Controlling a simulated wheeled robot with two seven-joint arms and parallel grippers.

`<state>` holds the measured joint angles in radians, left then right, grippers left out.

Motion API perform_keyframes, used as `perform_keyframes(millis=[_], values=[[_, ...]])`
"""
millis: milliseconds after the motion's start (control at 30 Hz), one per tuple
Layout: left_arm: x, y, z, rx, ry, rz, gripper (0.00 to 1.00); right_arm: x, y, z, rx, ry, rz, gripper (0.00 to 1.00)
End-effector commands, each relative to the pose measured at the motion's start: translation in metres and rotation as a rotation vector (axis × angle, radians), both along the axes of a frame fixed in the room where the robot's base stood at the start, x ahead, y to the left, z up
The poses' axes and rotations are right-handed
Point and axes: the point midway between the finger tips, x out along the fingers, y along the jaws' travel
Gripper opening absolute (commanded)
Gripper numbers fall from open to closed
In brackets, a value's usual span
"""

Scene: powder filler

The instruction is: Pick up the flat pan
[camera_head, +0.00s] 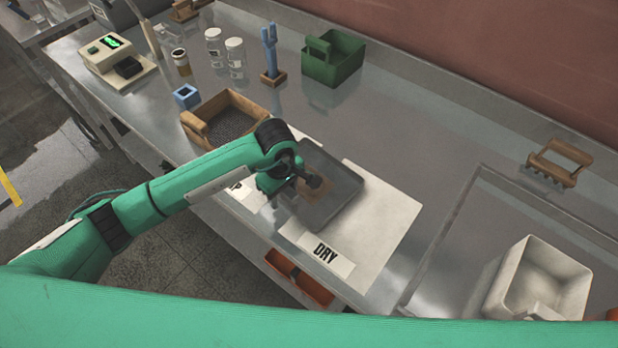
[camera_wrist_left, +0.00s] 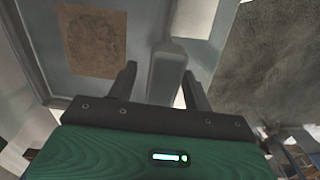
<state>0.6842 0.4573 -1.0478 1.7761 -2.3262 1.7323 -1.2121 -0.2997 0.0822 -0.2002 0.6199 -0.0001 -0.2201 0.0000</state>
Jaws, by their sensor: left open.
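The flat pan (camera_head: 345,188) is a dark grey, shallow square tray on the white mat, with a brown square patch (camera_wrist_left: 95,42) inside it. My left gripper (camera_head: 312,184) is over the pan's left side and hides part of it. In the left wrist view my left gripper (camera_wrist_left: 160,85) is open, its two dark fingers apart on either side of a grey upright handle-like part (camera_wrist_left: 168,68) of the pan. I cannot tell whether either finger touches it. My right gripper is not in view.
The white mat (camera_head: 385,215) carries a "DRY" label (camera_head: 325,253). A wooden box of dark grains (camera_head: 255,104) stands behind my left arm. A green caddy (camera_head: 334,58), glass jars (camera_head: 235,55) and a scale (camera_head: 115,58) stand further back. A white bin (camera_head: 540,278) sits at right.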

Motion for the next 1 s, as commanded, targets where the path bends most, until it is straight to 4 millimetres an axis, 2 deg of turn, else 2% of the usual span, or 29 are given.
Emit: perform_keyframes(millis=[167, 433, 833, 1000], values=[[0.0, 0.0, 0.0, 0.0, 0.0, 0.0, 0.51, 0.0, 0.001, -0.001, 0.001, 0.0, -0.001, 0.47], [0.0, 0.0, 0.0, 0.0, 0.0, 0.0, 0.0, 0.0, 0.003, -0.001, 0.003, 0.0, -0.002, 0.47], [0.001, 0.0, 0.002, 0.0, -0.002, 0.0, 0.0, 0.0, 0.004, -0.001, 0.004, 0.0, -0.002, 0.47], [0.002, 0.0, 0.012, -0.002, -0.005, -0.001, 0.0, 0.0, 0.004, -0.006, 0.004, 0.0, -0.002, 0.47]])
